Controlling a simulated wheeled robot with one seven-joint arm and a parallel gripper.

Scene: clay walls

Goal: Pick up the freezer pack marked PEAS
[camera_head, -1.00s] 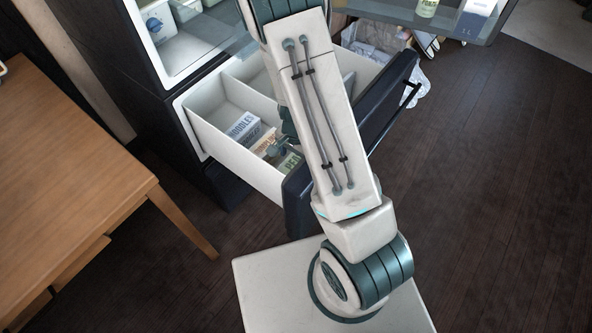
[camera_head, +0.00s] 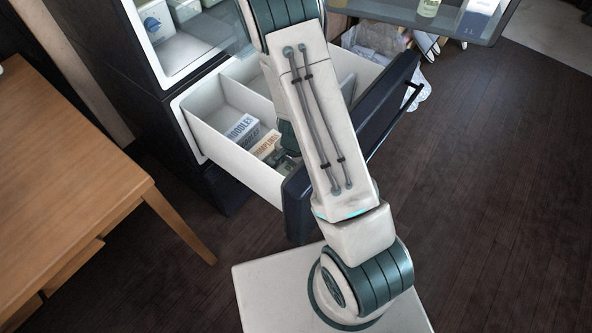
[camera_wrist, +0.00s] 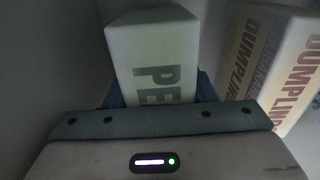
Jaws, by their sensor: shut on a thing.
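The PEAS pack (camera_wrist: 152,50) is a pale, greenish-white box in the middle of the wrist view. The letters "PE" show on its face and the rest of the word is hidden by my gripper. My gripper (camera_wrist: 157,95) is shut on the pack, with a blue-grey finger on each side of it. In the head view, my gripper (camera_head: 286,160) is low in the open drawer's front part, largely behind my arm. There the pack is mostly covered. I cannot tell whether it still touches the drawer floor.
A DUMPLINGS box (camera_wrist: 283,65) stands close to the right of the pack in the wrist view. It also shows in the head view (camera_head: 265,145), beside a NOODLES box (camera_head: 243,130). White drawer walls (camera_head: 225,158) enclose them. A wooden table (camera_head: 70,170) stands left.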

